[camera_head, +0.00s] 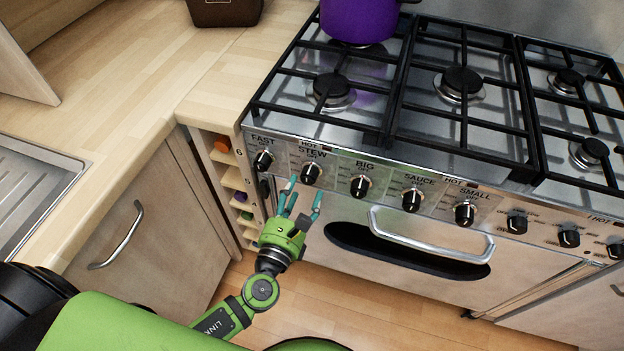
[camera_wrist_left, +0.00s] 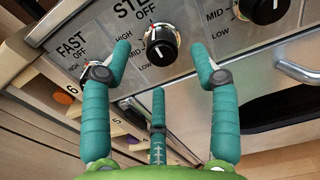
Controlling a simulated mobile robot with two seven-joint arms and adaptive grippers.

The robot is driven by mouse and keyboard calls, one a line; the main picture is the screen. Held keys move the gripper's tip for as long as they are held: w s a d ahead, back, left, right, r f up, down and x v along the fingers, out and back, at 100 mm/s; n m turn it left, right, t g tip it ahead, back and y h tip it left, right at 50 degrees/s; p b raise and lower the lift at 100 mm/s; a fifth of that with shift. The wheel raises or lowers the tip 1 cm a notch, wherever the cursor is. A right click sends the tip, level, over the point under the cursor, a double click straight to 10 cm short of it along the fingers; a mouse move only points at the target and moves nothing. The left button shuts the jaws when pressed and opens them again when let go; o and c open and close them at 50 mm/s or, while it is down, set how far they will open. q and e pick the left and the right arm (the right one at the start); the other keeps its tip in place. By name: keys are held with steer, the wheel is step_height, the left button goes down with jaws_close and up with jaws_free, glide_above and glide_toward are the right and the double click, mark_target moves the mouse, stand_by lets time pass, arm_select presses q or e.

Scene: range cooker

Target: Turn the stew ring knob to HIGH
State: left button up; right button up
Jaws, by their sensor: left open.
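The stew knob (camera_head: 311,172) is a black knob with a silver base on the cooker's front panel, second from the left under the label STEW. In the left wrist view the stew knob (camera_wrist_left: 162,46) sits upper middle, with OFF above it and HIGH to its upper left. Its pale mark appears to point up toward OFF. My left gripper (camera_head: 304,191) is open and empty, just in front of and below the knob. Its teal fingers spread to either side of the knob in the wrist view, with a third finger below; contact is not visible. My right gripper is not in view.
The fast knob (camera_head: 263,160) is close on the left and the big knob (camera_head: 360,185) on the right. An oven handle (camera_head: 430,250) sticks out lower right. A purple pot (camera_head: 358,20) stands on a back burner. A bottle rack (camera_head: 232,180) is left of the cooker.

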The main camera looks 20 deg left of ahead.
mark_target(306, 180)
arm_select(q)
steer(key=w, duration=0.5)
steer(key=shift+w+d+p, duration=0.1)
steer(key=shift+p, duration=0.2)
steer(key=shift+r, duration=0.1)
steer(key=c, duration=1.1)
